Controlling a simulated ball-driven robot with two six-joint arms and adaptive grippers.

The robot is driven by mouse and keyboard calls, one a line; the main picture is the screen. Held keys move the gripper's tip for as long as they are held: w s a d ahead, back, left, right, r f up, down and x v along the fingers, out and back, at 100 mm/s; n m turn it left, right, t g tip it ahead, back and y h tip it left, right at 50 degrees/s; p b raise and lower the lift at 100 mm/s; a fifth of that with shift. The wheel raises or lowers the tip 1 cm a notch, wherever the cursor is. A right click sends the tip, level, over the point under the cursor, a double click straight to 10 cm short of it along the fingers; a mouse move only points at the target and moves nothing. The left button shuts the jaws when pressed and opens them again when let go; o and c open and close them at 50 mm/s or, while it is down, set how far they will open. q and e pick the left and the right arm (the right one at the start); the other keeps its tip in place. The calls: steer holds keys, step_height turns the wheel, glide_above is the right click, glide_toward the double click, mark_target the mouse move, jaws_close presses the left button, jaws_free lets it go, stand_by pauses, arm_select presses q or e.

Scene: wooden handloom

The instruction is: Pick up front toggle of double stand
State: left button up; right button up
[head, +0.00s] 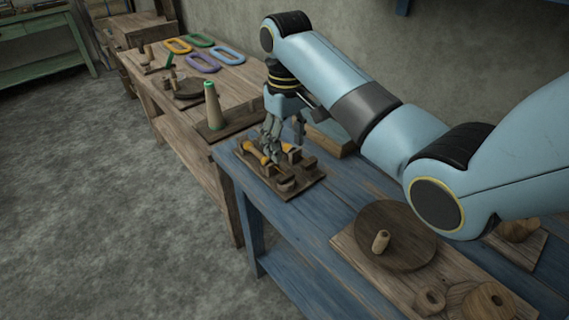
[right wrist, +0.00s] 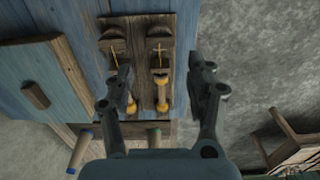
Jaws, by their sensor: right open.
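The double stand (head: 309,184) is a dark wooden board with blocks on the blue table. It also shows in the right wrist view (right wrist: 140,32). Two toggles with orange-yellow ends lie side by side on it. One toggle (right wrist: 162,108) shows between my finger lines; the other (right wrist: 131,108) is partly hidden behind my left-hand finger. In the head view an orange toggle end (head: 251,149) shows beside my fingers. My right gripper (head: 270,150) points down over the stand, open, with nothing between its fingers. It also shows in the right wrist view (right wrist: 160,72). I cannot tell whether it touches anything. My left gripper is out of view.
A round wooden disc (head: 384,236) with a small spool stands nearer on the blue table (head: 330,200). A thread cone (head: 213,106) on a board and several coloured rings sit on the brown table. A light wooden block (head: 331,137) lies behind my gripper.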

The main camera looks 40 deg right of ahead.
mark_target(287, 176)
steer(key=f, duration=0.3)
steer(key=shift+s+a+f, duration=0.15)
steer(key=shift+s+f, duration=0.1)
steer(key=shift+f, duration=0.45)
steer(key=f, duration=0.5)
steer(key=shift+w+d+b, duration=0.1)
steer(key=shift+d+b, duration=0.1)
steer(key=shift+b, duration=0.15)
steer(key=shift+c, duration=0.5)
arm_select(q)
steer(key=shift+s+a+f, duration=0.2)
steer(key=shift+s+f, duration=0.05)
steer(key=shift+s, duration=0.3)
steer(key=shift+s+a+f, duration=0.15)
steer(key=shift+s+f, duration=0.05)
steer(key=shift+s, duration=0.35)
arm_select(e)
steer(key=c, duration=0.4)
